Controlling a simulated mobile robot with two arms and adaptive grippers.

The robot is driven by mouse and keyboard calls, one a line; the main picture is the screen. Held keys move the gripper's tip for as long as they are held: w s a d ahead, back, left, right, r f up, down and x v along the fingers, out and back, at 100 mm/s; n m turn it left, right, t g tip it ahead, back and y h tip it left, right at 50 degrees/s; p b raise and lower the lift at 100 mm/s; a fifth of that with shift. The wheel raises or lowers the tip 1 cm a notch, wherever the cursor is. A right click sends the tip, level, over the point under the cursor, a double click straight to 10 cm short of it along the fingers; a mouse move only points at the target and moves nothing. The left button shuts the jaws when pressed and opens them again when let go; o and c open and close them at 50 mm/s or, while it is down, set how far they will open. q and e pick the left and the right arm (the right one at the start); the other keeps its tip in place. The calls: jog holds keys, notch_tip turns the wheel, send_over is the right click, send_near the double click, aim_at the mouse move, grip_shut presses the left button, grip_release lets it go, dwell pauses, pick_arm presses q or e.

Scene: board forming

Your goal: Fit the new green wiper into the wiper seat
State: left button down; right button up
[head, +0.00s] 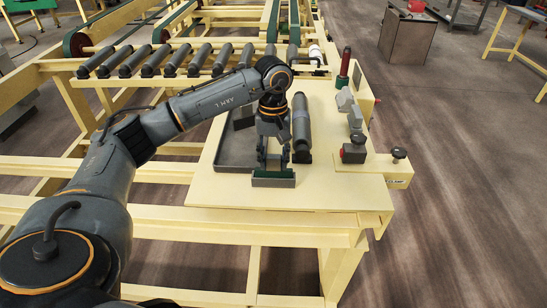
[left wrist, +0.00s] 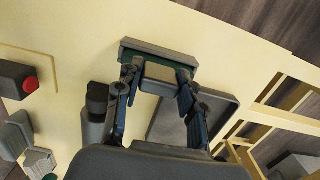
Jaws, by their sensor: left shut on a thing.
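My left gripper (head: 272,165) points down over the pale table and is shut on the green wiper (head: 273,180), a short bar with a green face and grey parts. In the left wrist view, the left gripper's fingers (left wrist: 158,82) stand either side of a pale grey block on the wiper (left wrist: 157,50); its long grey top edge and green face show beyond them. I cannot tell whether the wiper touches the table. I cannot pick out the wiper seat for certain. My right gripper is not in view.
A grey tray (head: 231,163) lies left of the gripper, and a dark roller (head: 301,122) lies just right of it. A red-button box (head: 354,149) and a clamp unit (head: 398,172) stand further right. Rollers line the conveyor (head: 190,60) behind. The table front (head: 300,198) is clear.

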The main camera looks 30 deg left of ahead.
pick_arm(q)
jog(key=c, duration=0.7)
grip_release()
jog(key=shift+c, duration=0.2)
jog(key=shift+r, duration=0.1)
notch_tip(320, 180, up, 12)
jog(key=shift+w+a, duration=0.25)
jog(key=shift+w, duration=0.1)
